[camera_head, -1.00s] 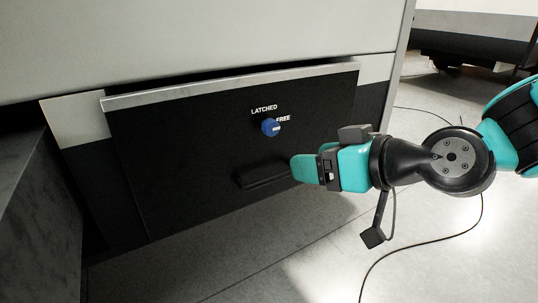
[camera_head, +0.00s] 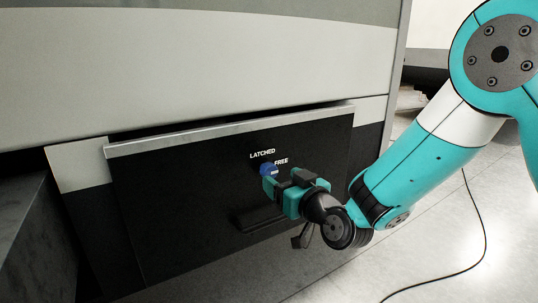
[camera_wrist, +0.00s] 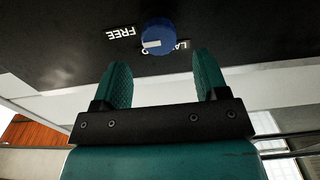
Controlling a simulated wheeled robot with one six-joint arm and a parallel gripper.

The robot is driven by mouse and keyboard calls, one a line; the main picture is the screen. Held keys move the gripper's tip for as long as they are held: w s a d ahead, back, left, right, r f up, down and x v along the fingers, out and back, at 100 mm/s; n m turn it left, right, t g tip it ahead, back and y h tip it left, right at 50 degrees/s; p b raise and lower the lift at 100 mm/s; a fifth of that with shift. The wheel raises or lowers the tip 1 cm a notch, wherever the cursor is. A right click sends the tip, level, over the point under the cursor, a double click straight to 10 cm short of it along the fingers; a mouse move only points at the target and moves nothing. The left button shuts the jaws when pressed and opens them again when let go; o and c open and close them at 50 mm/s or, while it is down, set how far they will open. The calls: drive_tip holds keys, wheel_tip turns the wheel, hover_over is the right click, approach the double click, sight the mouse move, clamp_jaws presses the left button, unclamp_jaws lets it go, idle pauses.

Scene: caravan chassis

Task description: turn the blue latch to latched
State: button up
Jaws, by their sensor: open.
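The blue latch (camera_head: 266,169) is a round knob on the black panel, with the words LATCHED above it and FREE to its right. Its white mark points toward FREE in the head view. The latch also shows in the wrist view (camera_wrist: 158,34), where the lettering is upside down. My gripper (camera_head: 270,184) is just in front of the latch and hides its lower part in the head view. In the wrist view its two teal fingers (camera_wrist: 162,64) are apart and empty, with the latch just beyond the tips and roughly centred between them.
The black panel (camera_head: 180,205) has a metal top edge (camera_head: 230,126) and a dark bar handle (camera_head: 255,219) below the latch, close under my gripper. A dark grey block (camera_head: 30,220) stands at the left. A cable (camera_head: 478,230) lies on the floor at right.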

sight(272, 172)
drive_tip(key=p+x, duration=0.1)
drive_tip(key=x, duration=0.5)
drive_tip(key=shift+w+a, duration=0.15)
drive_tip(key=shift+a, duration=0.05)
drive_tip(key=shift+c, duration=0.5)
drive_tip(key=c, duration=0.8)
drive_tip(key=shift+f, duration=0.1)
